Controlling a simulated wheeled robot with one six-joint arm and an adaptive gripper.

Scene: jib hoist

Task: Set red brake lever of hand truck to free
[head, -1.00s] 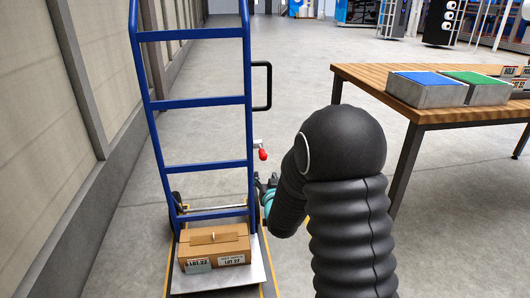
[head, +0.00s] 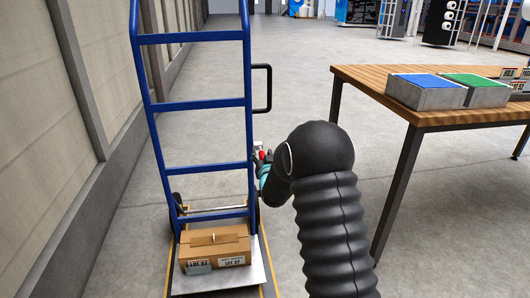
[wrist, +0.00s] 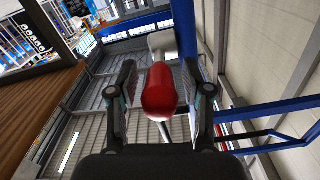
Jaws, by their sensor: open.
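The blue hand truck (head: 205,103) stands upright at the left in the head view. Its red brake lever (head: 263,155) is at the right upright, partly hidden by my gripper (head: 262,165). In the wrist view the lever's red knob (wrist: 160,92) is large and lies between the two fingers of my open gripper (wrist: 160,95). A gap shows on both sides of the knob, so the fingers do not visibly touch it. The lever's pale stem shows behind the knob.
A cardboard box (head: 228,250) sits on the truck's toe plate (head: 262,280). A wooden table (head: 350,75) with a blue-topped block (head: 428,92) and a green-topped block (head: 475,92) stands at the right. A wall (head: 40,120) runs along the left.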

